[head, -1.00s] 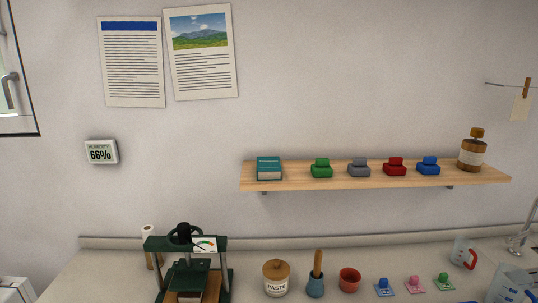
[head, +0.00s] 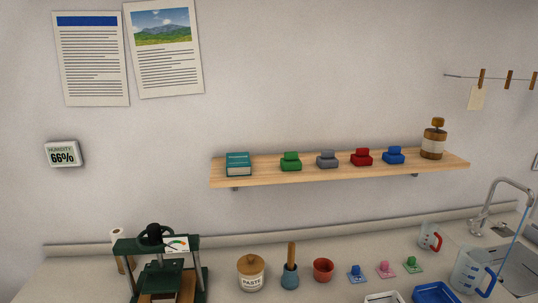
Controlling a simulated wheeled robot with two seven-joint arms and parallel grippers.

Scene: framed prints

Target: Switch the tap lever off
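The silver tap (head: 500,183) stands at the right edge of the head view, behind the sink. Its curved spout points to the right. A thin blue streak (head: 519,226) that looks like running water comes down from the spout end. The tap lever cannot be made out clearly at this size; the tap's base (head: 478,225) is at the back of the counter. Neither of my grippers is in view.
A clear jug (head: 472,270) with a blue handle stands by the sink (head: 521,268). A jug with a red handle (head: 429,237) is left of the tap. Blue tray (head: 436,293), paste jar (head: 251,273) and green press (head: 160,265) line the counter. A shelf (head: 330,173) hangs above.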

